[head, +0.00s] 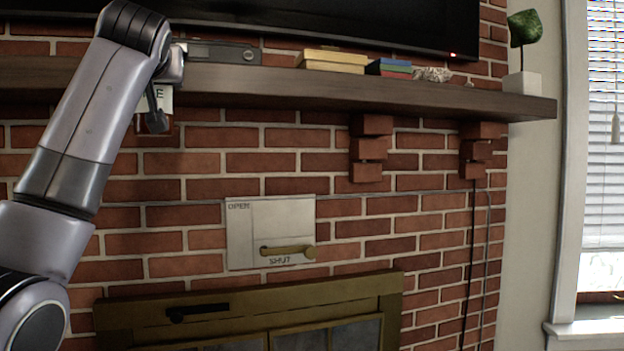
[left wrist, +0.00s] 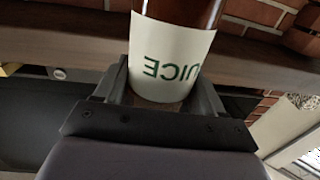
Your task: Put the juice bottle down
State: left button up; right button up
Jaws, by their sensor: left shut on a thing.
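The juice bottle (left wrist: 172,55) has brown glass and a white label with green lettering, which appears upside down in the left wrist view. My left gripper (left wrist: 165,100) is shut on it, with a finger on each side of the label. In the head view, my left gripper (head: 158,108) is at the upper left, in front of the wooden mantel shelf (head: 330,90). I cannot tell whether the bottle touches the shelf. My right gripper is not in view.
A television (head: 330,25) hangs behind. A damper plate (head: 270,225) is on the brick below.

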pick_arm(q)
jog(key=w+d+f+m+t+h, duration=0.1)
jog(key=w+d+f+m+h, duration=0.15)
jog(key=f, duration=1.55)
jog(key=w+d+f+m+h, duration=0.1)
jog(key=d+f+h, duration=0.15)
jog(key=f, duration=1.65)
jog(key=s+f+h, duration=0.1)
jog(key=s+f, duration=1)
jog(key=f, duration=0.2)
jog(key=s+f, duration=0.3)
jog(key=s, duration=0.4)
jog(key=s+f, duration=0.3)
jog(key=s, duration=0.4)
jog(key=shift+s+m+h+p, duration=0.25)
jog(key=shift+m+h+p, duration=0.15)
jog(key=shift+m, duration=0.05)
jog(key=shift+f, duration=0.1)
